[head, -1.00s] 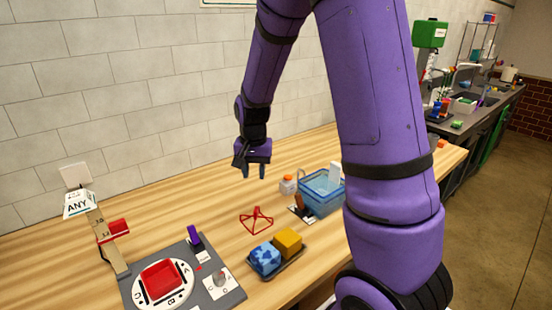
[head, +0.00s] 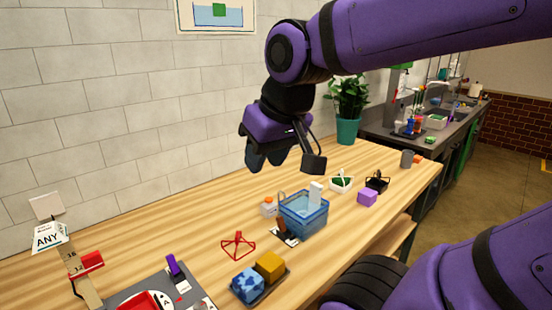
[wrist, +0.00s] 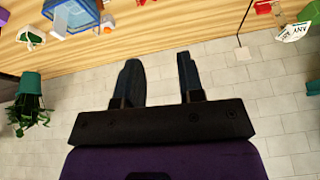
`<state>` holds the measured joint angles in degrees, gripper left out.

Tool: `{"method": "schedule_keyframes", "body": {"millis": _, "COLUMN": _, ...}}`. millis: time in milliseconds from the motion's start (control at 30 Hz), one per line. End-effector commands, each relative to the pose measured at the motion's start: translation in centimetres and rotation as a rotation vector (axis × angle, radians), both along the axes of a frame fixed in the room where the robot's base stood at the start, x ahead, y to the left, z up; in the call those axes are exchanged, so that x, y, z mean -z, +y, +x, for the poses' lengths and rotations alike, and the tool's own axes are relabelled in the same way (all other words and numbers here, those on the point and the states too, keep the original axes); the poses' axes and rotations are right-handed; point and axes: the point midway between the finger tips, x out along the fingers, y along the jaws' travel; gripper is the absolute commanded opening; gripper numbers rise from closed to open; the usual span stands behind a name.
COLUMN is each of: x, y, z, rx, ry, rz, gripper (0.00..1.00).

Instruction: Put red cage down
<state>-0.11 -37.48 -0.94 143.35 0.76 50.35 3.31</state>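The red cage (head: 238,246) is a small thin wire frame standing on the wooden table, left of the blue clear bin and behind the two-block tray. It also shows near the top of the wrist view (wrist: 140,2), cut by the edge. My gripper (head: 268,160) is up in the air above the back of the table, near the wall, well apart from the cage. In the wrist view my gripper (wrist: 162,78) has its two fingers spread with nothing between them.
A blue clear bin (head: 318,222) stands mid-table, with a white bottle with an orange cap (head: 268,207) beside it. A tray (head: 268,289) holds a blue block and a yellow block. A purple cube (head: 367,198) and a plant (head: 348,105) are farther right.

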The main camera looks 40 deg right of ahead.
Motion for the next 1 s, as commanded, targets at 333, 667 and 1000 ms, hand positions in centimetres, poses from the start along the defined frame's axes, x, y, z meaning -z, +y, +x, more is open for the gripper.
{"method": "schedule_keyframes", "body": {"millis": 333, "x": -0.6, "y": 0.4, "z": -3.1, "rx": -0.068, "ry": -0.047, "rz": -0.046, "gripper": 0.35}}
{"method": "schedule_keyframes", "body": {"millis": 667, "x": -0.6, "y": 0.4, "z": -3.0, "rx": -0.066, "ry": -0.047, "rz": -0.045, "gripper": 0.35}}
{"method": "schedule_keyframes", "body": {"millis": 1000, "x": -0.6, "y": 0.4, "z": -3.0, "rx": -0.066, "ry": -0.047, "rz": -0.045, "gripper": 0.35}}
